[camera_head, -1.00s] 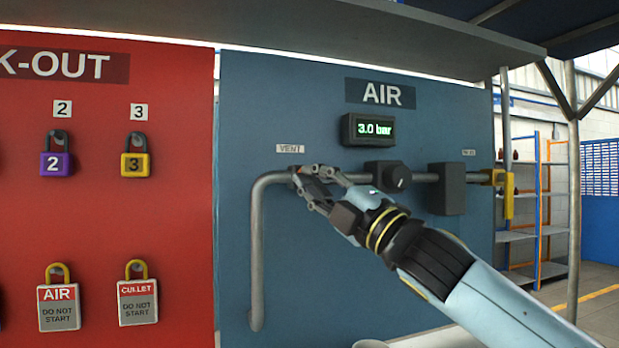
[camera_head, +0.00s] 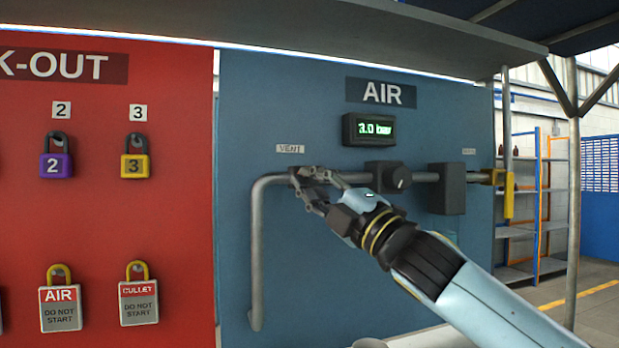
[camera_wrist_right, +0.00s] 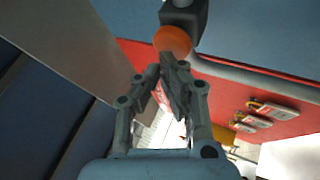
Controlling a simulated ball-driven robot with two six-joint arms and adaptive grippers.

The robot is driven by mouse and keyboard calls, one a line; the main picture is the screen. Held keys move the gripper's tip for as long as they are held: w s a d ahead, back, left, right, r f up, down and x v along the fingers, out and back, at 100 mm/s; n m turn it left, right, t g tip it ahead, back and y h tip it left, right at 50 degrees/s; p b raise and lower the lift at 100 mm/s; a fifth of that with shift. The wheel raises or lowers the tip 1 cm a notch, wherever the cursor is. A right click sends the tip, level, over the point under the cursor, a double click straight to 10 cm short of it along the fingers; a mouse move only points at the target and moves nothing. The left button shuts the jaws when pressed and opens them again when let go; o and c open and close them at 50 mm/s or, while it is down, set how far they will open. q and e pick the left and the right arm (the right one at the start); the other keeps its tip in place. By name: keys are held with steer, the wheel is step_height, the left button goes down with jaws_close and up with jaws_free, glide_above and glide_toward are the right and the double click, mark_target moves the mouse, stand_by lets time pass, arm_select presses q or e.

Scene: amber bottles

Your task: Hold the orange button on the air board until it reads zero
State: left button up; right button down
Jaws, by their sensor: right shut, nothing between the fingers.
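The blue air board (camera_head: 300,85) carries a display (camera_head: 369,130) that reads about 3.0 bar, its digits slightly blurred. A "VENT" label (camera_head: 290,149) sits above the pipe. In the right wrist view the round orange button (camera_wrist_right: 173,40) is on a dark grey block, just beyond my fingertips. In the head view my gripper covers the button. My right gripper (camera_head: 302,176) is shut and empty in front of the pipe below the label; it also shows in the wrist view (camera_wrist_right: 164,70). I cannot tell whether the fingertips touch the button. My left gripper is out of view.
The red lock-out board (camera_head: 100,220) with padlocks and tags stands to the left. A shelf overhangs above.

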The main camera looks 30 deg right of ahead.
steer(key=shift+w+p, duration=0.35)
steer(key=shift+p, duration=0.05)
steer(key=shift+s, duration=0.1)
stand_by(4.2)
steer(key=shift+s+a+b, duration=0.15)
steer(key=shift+s+b, duration=0.65)
steer(key=shift+b, duration=0.25)
